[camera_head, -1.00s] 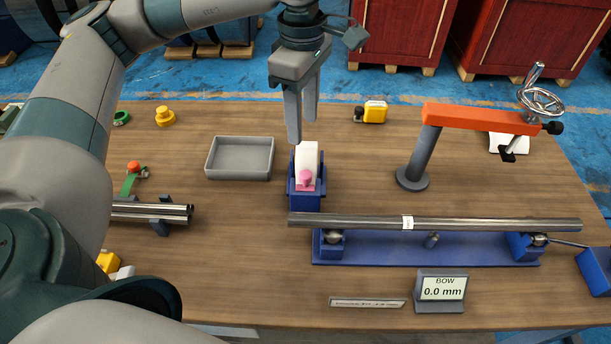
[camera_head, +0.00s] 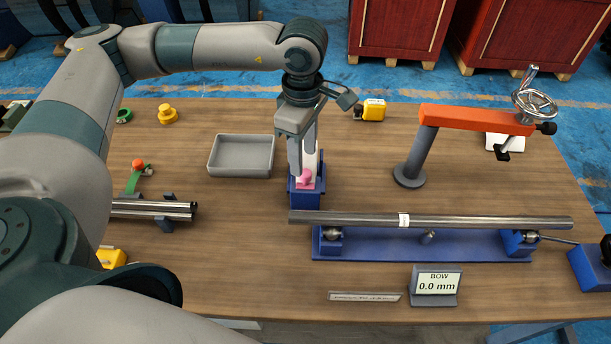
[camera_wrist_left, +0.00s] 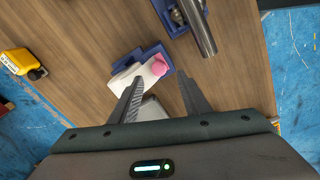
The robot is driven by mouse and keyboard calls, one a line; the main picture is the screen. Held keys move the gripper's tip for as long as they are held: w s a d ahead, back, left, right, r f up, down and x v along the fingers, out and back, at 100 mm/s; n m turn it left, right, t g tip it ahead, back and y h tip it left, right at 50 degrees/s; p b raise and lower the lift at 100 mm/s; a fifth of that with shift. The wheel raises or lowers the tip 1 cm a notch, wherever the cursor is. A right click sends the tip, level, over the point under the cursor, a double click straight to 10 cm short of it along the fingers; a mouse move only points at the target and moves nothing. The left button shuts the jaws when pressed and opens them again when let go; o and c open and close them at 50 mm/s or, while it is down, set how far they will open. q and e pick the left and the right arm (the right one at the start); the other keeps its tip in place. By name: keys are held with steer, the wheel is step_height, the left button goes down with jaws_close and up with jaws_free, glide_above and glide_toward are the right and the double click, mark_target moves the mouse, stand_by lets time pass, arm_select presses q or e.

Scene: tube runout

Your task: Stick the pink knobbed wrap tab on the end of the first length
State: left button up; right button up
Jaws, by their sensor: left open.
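The pink knobbed wrap tab (camera_head: 306,178) sits at the front of a white block in a blue holder (camera_head: 305,199) on the table. In the left wrist view the pink knob (camera_wrist_left: 159,67) shows at the end of the white block (camera_wrist_left: 140,76). My left gripper (camera_head: 303,172) is open and lowered at the holder. The steel tube (camera_head: 350,219), with a white band, rests across the blue bench fixture (camera_head: 380,245) in front of the holder. My right gripper is not in view.
A grey tray (camera_head: 212,165) stands left of the holder. An orange-armed post with a handwheel (camera_head: 412,178) stands right. More tubes (camera_head: 150,209) lie on a rack at left. A BOW display reading 0.0 mm (camera_head: 437,286) and a label strip (camera_head: 365,296) are in front.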

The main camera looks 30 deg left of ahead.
mark_target(304, 171)
arm_select(q)
steer(key=shift+f+p, duration=0.8)
steer(key=shift+p, duration=0.05)
step_height(304, 171, down, 2)
steer(key=shift+f+p, duration=0.1)
steer(key=shift+p, duration=0.4)
steer(key=shift+f, duration=0.7)
steer(key=shift+c, duration=0.6)
steer(key=shift+w, duration=0.1)
jaws_close()
